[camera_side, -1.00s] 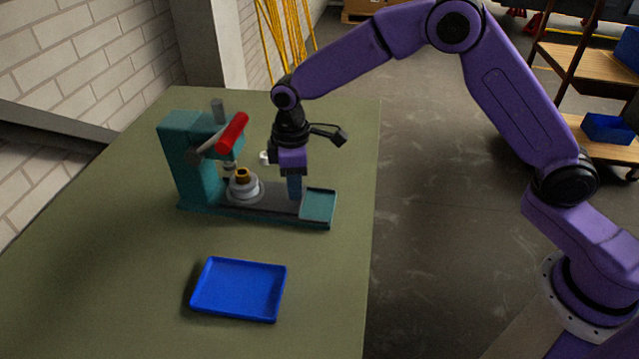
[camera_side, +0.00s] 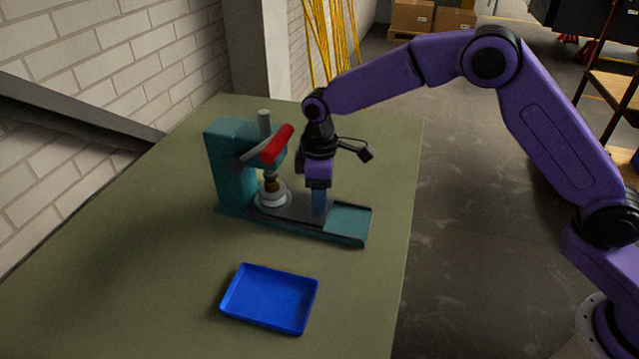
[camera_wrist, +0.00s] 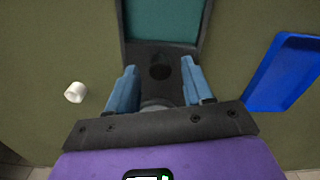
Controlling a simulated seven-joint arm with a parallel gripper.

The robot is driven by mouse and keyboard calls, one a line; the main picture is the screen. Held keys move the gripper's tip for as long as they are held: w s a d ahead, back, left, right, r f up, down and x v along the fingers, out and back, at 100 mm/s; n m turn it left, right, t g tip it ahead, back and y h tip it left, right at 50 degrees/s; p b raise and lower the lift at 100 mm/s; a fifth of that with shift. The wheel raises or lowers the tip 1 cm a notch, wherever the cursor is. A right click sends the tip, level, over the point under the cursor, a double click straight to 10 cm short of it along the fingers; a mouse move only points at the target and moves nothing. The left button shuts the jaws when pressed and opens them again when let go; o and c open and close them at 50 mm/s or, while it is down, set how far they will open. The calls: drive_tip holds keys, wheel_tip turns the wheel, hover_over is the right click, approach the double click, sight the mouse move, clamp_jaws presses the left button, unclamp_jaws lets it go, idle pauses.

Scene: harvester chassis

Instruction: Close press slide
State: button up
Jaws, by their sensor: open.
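The teal press (camera_side: 232,165) stands on the green table with a red-handled lever (camera_side: 277,144). Its dark slide (camera_side: 300,209) sits on the teal base (camera_side: 348,221) and carries a pale round holder (camera_side: 272,196) with a brass-coloured piece (camera_side: 271,183) under the ram. My gripper (camera_side: 319,213) points down over the slide's outer end, right of the holder. In the wrist view the blue fingers (camera_wrist: 160,85) are apart, above the dark slide plate, which has a round hole (camera_wrist: 160,72). A grey rounded part shows low between them, mostly hidden. I cannot tell whether the fingers touch the slide.
An empty blue tray (camera_side: 270,298) lies on the table (camera_side: 180,270) in front of the press. A small white cylinder (camera_wrist: 75,92) lies beside the press base in the wrist view. The table's right edge is close beyond the base. The table's front left is clear.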

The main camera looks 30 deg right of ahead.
wheel_tip(320, 180, up, 18)
drive_tip(key=shift+f, duration=0.25)
idle(0.6)
